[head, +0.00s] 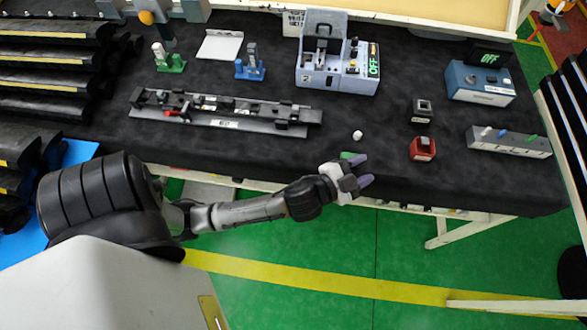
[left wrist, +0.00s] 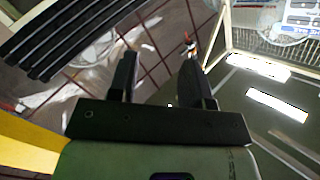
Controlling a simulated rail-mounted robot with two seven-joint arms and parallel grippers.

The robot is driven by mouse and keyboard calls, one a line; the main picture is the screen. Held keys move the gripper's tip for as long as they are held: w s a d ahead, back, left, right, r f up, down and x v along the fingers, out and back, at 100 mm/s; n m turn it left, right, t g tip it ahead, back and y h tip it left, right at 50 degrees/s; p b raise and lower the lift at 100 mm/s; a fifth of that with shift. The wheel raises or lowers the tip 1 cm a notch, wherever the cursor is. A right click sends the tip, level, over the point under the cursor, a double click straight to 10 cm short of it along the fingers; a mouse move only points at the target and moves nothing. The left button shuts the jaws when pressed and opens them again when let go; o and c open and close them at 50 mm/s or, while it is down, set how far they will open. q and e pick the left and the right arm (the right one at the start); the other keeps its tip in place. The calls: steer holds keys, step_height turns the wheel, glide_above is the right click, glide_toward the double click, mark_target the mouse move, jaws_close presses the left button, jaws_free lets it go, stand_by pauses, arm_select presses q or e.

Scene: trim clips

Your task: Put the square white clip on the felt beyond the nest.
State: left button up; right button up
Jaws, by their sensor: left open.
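A small white piece (head: 357,134) lies on the black felt (head: 300,148) near the front edge; I cannot tell whether it is square. Another small white piece (head: 486,131) stands in the grey slotted rack (head: 508,144) at right. I cannot tell surely which fixture is the nest; a red block (head: 422,149) and a dark block (head: 422,111) sit right of the loose white piece. My left gripper (head: 365,170) is at the bench's front edge, just below that piece, apart from it. In the left wrist view its fingers (left wrist: 157,82) are apart with nothing between. My right gripper is out of view.
A green piece (head: 350,156) shows just behind my left gripper, partly hidden. A long grey trim rail (head: 225,114) lies at left. A blue-grey machine (head: 338,62) and a blue box (head: 480,84) reading OFF stand behind. Felt around the loose white piece is mostly clear.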

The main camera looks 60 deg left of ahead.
arm_select(q)
steer(key=s+f+n+g, duration=0.2)
steer(key=s+f+g, duration=0.4)
steer(key=s, duration=0.5)
steer(key=s+f+n+g, duration=0.2)
steer(key=s+f+g, duration=0.4)
steer(key=s, duration=0.6)
steer(key=shift+s+f+n+g+h, duration=0.2)
steer(key=shift+n+g+h, duration=0.2)
steer(key=shift+g, duration=0.4)
